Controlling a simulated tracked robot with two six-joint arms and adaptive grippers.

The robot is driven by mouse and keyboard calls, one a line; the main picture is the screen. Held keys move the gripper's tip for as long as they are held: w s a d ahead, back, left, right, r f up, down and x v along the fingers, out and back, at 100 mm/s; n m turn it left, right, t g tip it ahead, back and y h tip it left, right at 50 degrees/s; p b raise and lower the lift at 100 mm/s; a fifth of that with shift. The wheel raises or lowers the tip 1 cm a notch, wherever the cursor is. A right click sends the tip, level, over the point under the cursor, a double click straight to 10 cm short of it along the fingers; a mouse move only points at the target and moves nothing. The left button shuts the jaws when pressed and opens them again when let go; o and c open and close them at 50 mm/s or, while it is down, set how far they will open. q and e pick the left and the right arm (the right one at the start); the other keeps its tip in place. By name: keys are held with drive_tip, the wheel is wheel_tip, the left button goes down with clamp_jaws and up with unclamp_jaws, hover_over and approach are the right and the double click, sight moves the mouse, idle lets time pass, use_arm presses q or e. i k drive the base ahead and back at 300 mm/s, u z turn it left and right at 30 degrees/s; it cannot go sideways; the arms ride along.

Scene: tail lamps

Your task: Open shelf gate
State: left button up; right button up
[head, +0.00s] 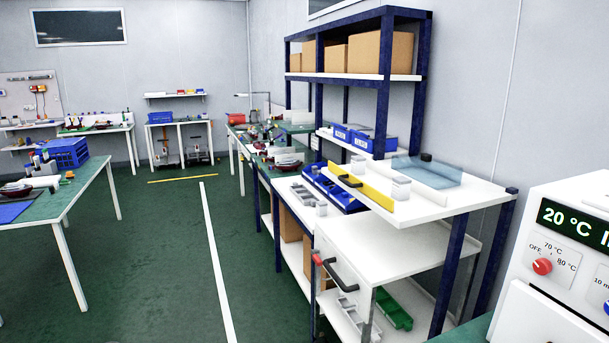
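The shelf rack (383,95) with dark blue posts stands right of centre. On its near lower bay, a clear panel with a dark curved handle (343,275) stands at the aisle side, with a red piece (317,258) beside the handle. This panel looks closed over the bay, but its edges are hard to see. I cannot tell which of these is the gate. Neither of my grippers is in view.
Blue bins (325,187) stand behind, and green bins (394,310) sit low inside the bay. A white machine (560,250) fills the right edge. The green floor (165,250) left of the rack is clear.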

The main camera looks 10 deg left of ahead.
sight(351, 181)
drive_tip(key=u, duration=0.3)
drive_tip(key=i, duration=1.2)
drive_tip(key=u, duration=0.35)
drive_tip(key=k, duration=0.75)
drive_tip(key=u, duration=0.2)
drive_tip(key=i, duration=0.75)
drive_tip(key=z, duration=0.1)
